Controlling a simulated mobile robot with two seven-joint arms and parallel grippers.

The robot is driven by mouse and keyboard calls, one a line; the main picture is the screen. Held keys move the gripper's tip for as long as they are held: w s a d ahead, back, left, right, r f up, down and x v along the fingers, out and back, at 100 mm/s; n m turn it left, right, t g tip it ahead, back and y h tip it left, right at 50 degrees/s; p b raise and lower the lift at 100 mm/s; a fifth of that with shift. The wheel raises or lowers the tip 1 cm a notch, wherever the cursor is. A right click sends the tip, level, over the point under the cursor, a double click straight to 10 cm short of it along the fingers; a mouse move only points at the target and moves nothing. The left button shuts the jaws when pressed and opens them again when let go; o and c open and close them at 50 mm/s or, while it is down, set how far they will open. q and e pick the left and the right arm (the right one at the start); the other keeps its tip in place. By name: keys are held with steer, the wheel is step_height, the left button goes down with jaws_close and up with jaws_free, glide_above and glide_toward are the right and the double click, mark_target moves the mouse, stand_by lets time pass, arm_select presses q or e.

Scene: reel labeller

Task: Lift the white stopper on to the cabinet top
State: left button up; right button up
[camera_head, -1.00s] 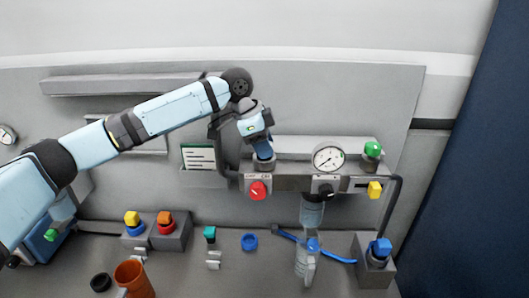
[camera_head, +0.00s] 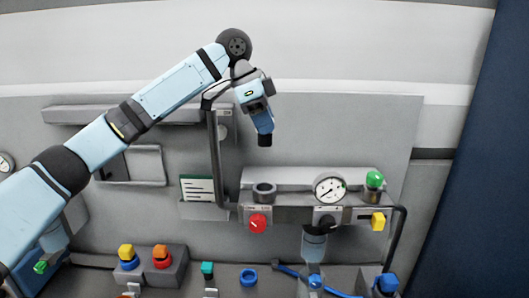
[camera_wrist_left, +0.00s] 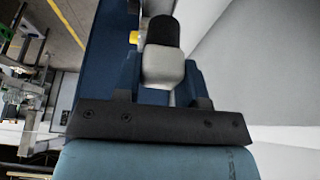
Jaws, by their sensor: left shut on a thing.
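My left gripper (camera_head: 263,122) is shut on the white stopper, pointing down in the head view. Only the stopper's dark lower end (camera_head: 264,140) shows there, below the fingers. In the left wrist view the stopper's pale body (camera_wrist_left: 163,68) sits between the two blue fingers, with its black plug sticking out past them. The stopper hangs in the air, apart from the grey gauge panel (camera_head: 290,213). Below it a dark ring-shaped socket (camera_head: 264,190) on the panel's ledge is open and empty. My right gripper is out of view.
A gauge (camera_head: 329,188) and a green stopper (camera_head: 374,180) stand right of the socket. A red knob (camera_head: 257,223) and a yellow knob (camera_head: 378,221) are on the panel front. A vertical dark pipe (camera_head: 216,160) stands left of the gripper. A long grey shelf (camera_head: 140,114) is at left.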

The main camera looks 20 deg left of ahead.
arm_select(q)
step_height(320, 180, up, 6)
steer(key=shift+f, duration=0.1)
steer(key=shift+r, duration=0.6)
steer(key=r+p, duration=0.1)
steer(key=p, duration=0.1)
steer(key=shift+r+p, duration=0.35)
steer(key=shift+r, duration=0.05)
step_height(320, 180, up, 4)
steer(key=p, duration=0.3)
steer(key=shift+r, duration=0.2)
steer(key=shift+f, duration=0.15)
